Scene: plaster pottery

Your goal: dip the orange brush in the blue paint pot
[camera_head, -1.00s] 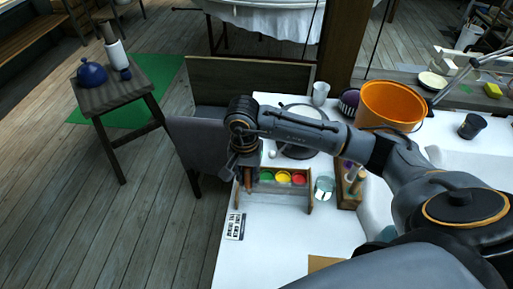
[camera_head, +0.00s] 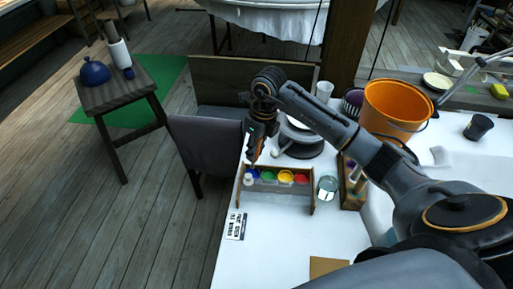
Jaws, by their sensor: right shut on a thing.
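My right gripper (camera_head: 260,136) is above the left end of the paint rack, pointing down. It is shut on the orange brush (camera_head: 254,154), a thin, small shape hanging below the fingers and partly hidden by them. The blue paint pot (camera_head: 252,173) is the leftmost in the wooden rack (camera_head: 280,191), just below the brush. I cannot tell whether the brush tip is inside the pot or above it. Green (camera_head: 268,176), yellow (camera_head: 285,177) and red (camera_head: 301,178) pots stand to its right. My left gripper is not in view.
A glass jar (camera_head: 327,187) and a wooden brush holder (camera_head: 352,196) stand right of the rack. An orange bucket (camera_head: 395,106) is behind. A printed card (camera_head: 235,225) lies at the table's left edge.

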